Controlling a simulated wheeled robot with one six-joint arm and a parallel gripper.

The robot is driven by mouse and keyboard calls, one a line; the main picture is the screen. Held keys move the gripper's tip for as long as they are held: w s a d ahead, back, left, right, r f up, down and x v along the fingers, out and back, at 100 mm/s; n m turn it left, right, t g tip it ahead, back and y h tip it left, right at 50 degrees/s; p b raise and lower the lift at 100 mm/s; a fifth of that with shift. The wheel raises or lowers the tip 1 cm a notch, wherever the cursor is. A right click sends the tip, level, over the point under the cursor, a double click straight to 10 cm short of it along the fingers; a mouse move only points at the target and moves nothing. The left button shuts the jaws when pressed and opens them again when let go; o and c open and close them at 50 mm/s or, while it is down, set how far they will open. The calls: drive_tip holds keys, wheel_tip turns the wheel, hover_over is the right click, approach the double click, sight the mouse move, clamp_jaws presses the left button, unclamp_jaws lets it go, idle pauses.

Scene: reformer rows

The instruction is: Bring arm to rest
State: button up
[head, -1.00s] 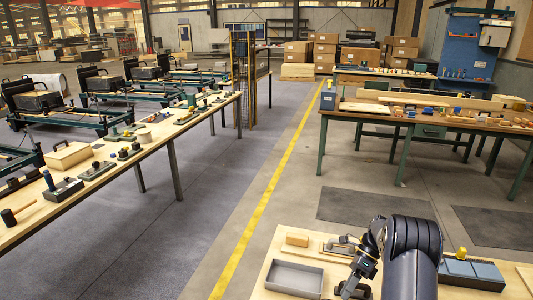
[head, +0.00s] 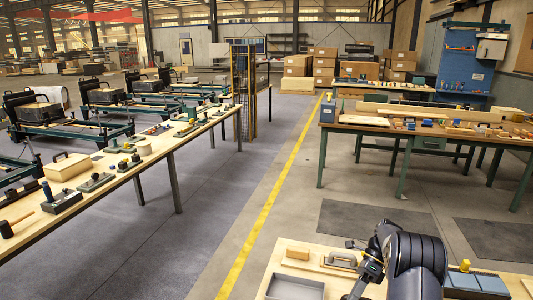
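My arm (head: 415,258) rises from the bottom edge of the head view, right of the middle, and bends down at its dark wrist. My gripper (head: 353,291) points down over the near wooden table (head: 268,262). Its fingertips are cut off or hidden at the frame's bottom edge, so I cannot tell whether it is open or shut. I see nothing clearly held in it.
On the near table are a grey tray (head: 293,288), a wooden block (head: 298,253), a grey handled tool (head: 340,259) and blue-grey boxes (head: 478,282). A long table (head: 160,158) stands left, a workbench (head: 430,130) right. The floor by the yellow line (head: 275,185) is clear.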

drive_tip(key=p+x, duration=0.1)
drive_tip(key=x, duration=0.2)
drive_tip(key=p+x, duration=0.1)
drive_tip(key=x, duration=0.2)
drive_tip(key=shift+s+a+r, duration=0.2)
drive_tip(key=shift+a, duration=0.05)
drive_tip(key=shift+r+t, duration=0.2)
drive_tip(key=shift+t, duration=0.2)
drive_tip(key=shift+s+a+r+t+h+p, duration=0.1)
drive_tip(key=shift+s+r+t+h+p, duration=0.2)
drive_tip(key=shift+s+r+t+p, duration=0.2)
drive_tip(key=shift+s+a+r+n+t+h, duration=0.1)
drive_tip(key=shift+s+n+t+h, duration=0.2)
drive_tip(key=shift+t, duration=0.2)
